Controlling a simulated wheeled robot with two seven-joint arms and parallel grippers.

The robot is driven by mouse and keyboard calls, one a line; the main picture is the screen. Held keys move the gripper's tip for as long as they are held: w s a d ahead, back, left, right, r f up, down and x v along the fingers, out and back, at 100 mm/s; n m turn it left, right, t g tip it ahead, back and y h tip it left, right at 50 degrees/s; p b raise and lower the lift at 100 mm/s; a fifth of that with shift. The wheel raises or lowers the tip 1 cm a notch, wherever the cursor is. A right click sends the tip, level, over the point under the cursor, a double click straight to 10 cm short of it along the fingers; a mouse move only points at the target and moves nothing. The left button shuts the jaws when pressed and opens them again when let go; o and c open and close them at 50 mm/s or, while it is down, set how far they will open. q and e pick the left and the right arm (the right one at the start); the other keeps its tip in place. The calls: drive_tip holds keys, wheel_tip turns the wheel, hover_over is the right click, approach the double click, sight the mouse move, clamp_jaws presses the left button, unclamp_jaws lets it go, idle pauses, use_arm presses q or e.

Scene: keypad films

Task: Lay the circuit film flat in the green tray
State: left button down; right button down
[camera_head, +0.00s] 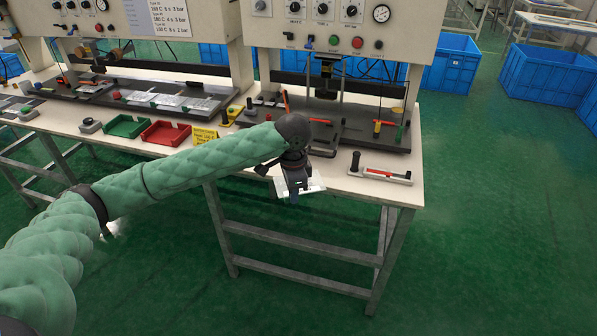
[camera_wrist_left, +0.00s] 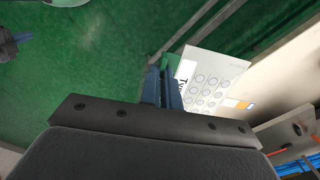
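The circuit film (camera_head: 313,187) is a pale sheet, held in the air at the front edge of the bench. In the left wrist view the film (camera_wrist_left: 212,80) shows rows of printed circles, a partly hidden label and an orange patch. My left gripper (camera_head: 292,194) has its blue fingers (camera_wrist_left: 163,88) close together on one edge of the film. The green tray (camera_head: 125,126) lies on the bench well to the left of this gripper. What looks like my right gripper (camera_wrist_left: 20,38) shows at the left edge of the wrist view, too small to read.
A grey fixture with a red part (camera_head: 380,174) lies near the bench's right end. Presses stand behind. Blue crates (camera_head: 545,75) stand on the floor behind right.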

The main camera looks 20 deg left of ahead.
use_arm(q)
drive_tip(key=s+a+f+n, duration=0.1)
drive_tip(key=s+f+n, duration=0.3)
drive_tip(key=f, duration=0.7)
drive_tip(key=s+a+f+n, duration=0.2)
drive_tip(key=s+f+n, duration=0.3)
drive_tip(key=f+n, duration=0.3)
wheel_tip(320, 180, down, 3)
drive_tip(key=shift+s, duration=0.25)
